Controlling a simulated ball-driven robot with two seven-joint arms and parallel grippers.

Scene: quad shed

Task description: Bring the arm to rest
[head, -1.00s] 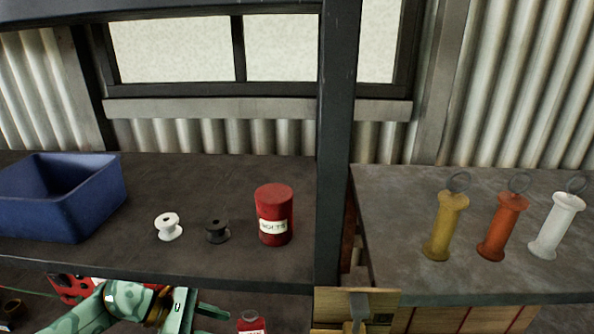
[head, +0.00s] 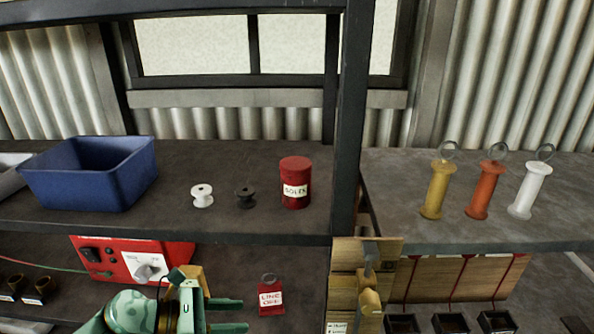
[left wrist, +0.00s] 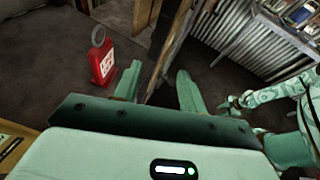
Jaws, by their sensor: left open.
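My left gripper (head: 228,315) reaches in from the lower left in the head view, in front of the lower shelf. Its two green fingers are apart with nothing between them. In the left wrist view the fingers (left wrist: 158,92) are also apart and empty. A red tag marked "LINE OFF" (head: 270,297) with a ring on top stands just right of the fingertips in the head view. The red tag also shows in the left wrist view (left wrist: 103,62), apart from the fingers. My right gripper is not in the head view.
The upper shelf (head: 100,222) holds a blue bin (head: 90,180), a white spool (head: 202,196), a black spool (head: 245,197) and a red can (head: 295,183). A red box with a dial (head: 130,262) sits behind my arm. A dark post (head: 349,120) stands right of it.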

